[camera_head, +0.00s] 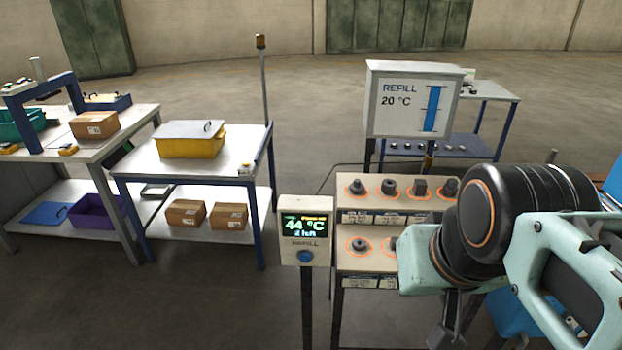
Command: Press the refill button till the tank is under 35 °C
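The refill button (305,256) is a round blue button low on a beige box on a dark post. The box's display (304,226) reads 44 °C, with a smaller line below that seems to read "2 left". The word REFILL stands between display and button. Behind it, a larger grey panel (411,99) reads REFILL 20 °C beside a tall blue level bar. My arm covers the right side. A small grey part below it, perhaps my gripper (446,333), is right of the button and apart from it; its fingers cannot be made out.
A stepped rack (348,222) with several dark metal parts in orange rings stands just right of the button post. A table (132,165) with a yellow bin (190,146) stands to the left. Open floor (220,310) lies left of the post.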

